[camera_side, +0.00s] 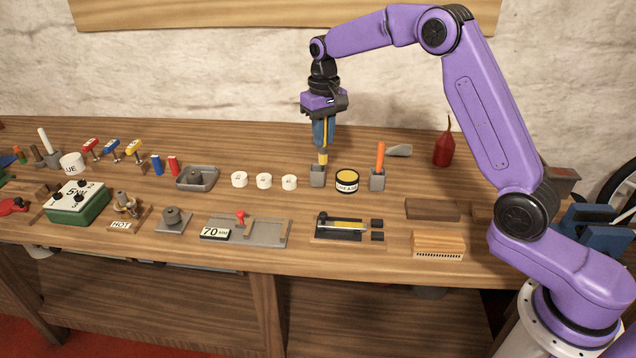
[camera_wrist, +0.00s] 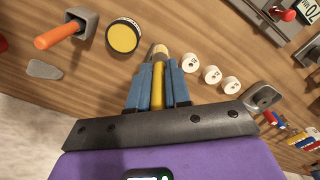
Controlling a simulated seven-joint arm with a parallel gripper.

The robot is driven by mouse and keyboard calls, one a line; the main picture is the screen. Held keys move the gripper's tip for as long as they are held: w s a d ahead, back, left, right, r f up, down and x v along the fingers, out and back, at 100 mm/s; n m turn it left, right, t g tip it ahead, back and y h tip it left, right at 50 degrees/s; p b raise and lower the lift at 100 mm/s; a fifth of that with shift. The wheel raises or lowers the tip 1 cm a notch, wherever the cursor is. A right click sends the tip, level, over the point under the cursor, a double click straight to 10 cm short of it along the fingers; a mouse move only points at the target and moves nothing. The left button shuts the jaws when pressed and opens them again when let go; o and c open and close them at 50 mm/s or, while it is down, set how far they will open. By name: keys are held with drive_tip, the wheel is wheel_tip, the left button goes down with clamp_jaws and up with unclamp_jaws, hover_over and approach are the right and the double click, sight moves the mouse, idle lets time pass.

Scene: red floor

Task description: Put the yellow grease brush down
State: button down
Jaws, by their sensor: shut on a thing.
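The yellow grease brush (camera_side: 323,158) is upright in my gripper (camera_side: 322,143), its lower end at the mouth of a small grey holder (camera_side: 318,178). I cannot tell how far the brush reaches into the holder. In the wrist view the yellow handle (camera_wrist: 158,80) runs between the blue fingers of my gripper (camera_wrist: 157,88), which are shut on it. The holder's edge (camera_wrist: 151,51) is mostly hidden behind the brush there. The grease tin (camera_side: 347,182) with its yellow top stands just right of the holder; it also shows in the wrist view (camera_wrist: 122,37).
An orange-handled tool (camera_side: 380,154) stands in a second grey holder (camera_side: 377,182) right of the tin. Several white round pieces (camera_side: 264,181) stand to the left. A red oil can (camera_side: 443,150) is at the back right. Bare wood lies in front of the holder.

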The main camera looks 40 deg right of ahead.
drive_tip(key=shift+m, duration=0.3)
drive_tip(key=shift+w+d+f, duration=0.35)
drive_tip(key=shift+w+f, duration=0.4)
drive_tip(key=shift+f, duration=0.75)
drive_tip(key=shift+w+d+f, duration=0.3)
drive_tip(key=shift+w+f, duration=0.45)
drive_tip(key=shift+f, duration=0.75)
drive_tip(key=shift+w+d+f, duration=0.35)
drive_tip(key=shift+w+f, duration=0.4)
drive_tip(key=shift+f, duration=0.75)
drive_tip(key=shift+f, duration=0.15)
drive_tip(key=c, duration=1.1)
unclamp_jaws()
